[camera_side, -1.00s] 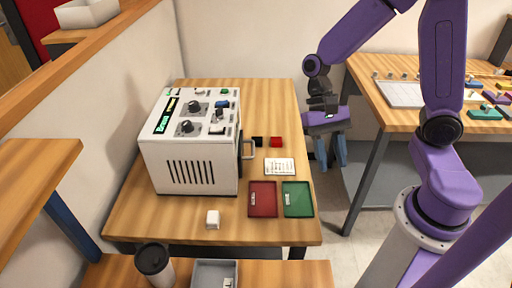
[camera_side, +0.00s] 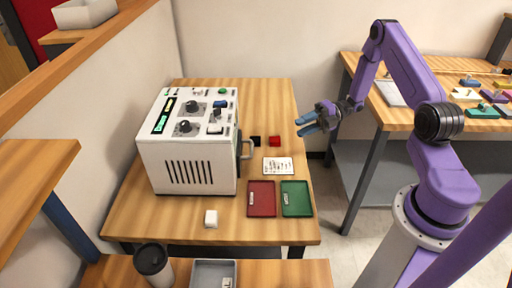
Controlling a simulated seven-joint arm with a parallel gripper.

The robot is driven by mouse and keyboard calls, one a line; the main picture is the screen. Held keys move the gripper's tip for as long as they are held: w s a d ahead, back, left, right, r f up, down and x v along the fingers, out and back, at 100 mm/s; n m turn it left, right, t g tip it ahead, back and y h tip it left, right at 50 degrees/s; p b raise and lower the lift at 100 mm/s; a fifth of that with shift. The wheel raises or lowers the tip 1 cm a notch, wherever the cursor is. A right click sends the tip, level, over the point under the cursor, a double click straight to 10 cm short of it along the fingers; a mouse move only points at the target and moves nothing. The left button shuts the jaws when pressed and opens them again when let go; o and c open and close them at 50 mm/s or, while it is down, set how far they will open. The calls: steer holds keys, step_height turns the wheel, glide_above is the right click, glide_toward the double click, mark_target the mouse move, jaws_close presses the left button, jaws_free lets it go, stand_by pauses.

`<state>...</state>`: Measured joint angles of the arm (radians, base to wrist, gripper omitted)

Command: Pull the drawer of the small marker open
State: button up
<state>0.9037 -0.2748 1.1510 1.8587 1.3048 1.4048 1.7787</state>
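The small marker (camera_side: 187,145) is a white box with knobs and a lit display on top, standing on the wooden table. Its drawer handle (camera_side: 247,149) sticks out from the right side, and the drawer front is mostly turned away from this view. My gripper (camera_side: 305,126) is to the right of the handle, near the table's right edge, with its blue fingers pointing left toward the marker. The fingers are apart with nothing between them. The gripper is clear of the handle.

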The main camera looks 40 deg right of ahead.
steer(key=x, duration=1.7)
steer(key=shift+a, duration=0.2)
jaws_close()
